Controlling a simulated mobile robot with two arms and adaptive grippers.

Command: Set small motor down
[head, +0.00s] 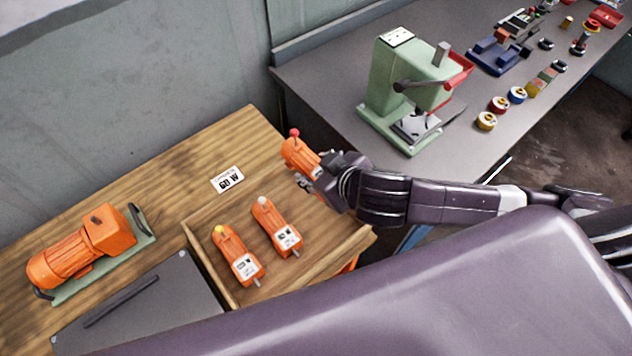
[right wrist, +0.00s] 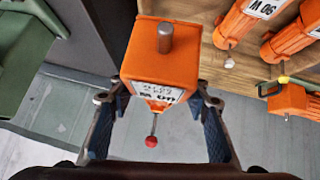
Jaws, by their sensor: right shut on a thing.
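A small orange motor with a red knob (head: 297,153) is held by my right gripper (head: 309,176), near the far right corner of the wooden tray (head: 322,262). In the right wrist view the held motor (right wrist: 158,55) sits between the two fingers, its shaft end toward the camera and its red knob beyond. I cannot tell its height above the surface. Two similar small motors lie side by side in the tray: one with a yellow knob (head: 237,254) and one with a pale knob (head: 276,227). My left gripper is not in view.
A larger orange motor (head: 80,250) on a green base stands at the left. A "60 W" label (head: 229,180) lies behind the tray. A green press (head: 405,95) and several small parts stand on the grey bench (head: 330,85). The tray's right part looks clear.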

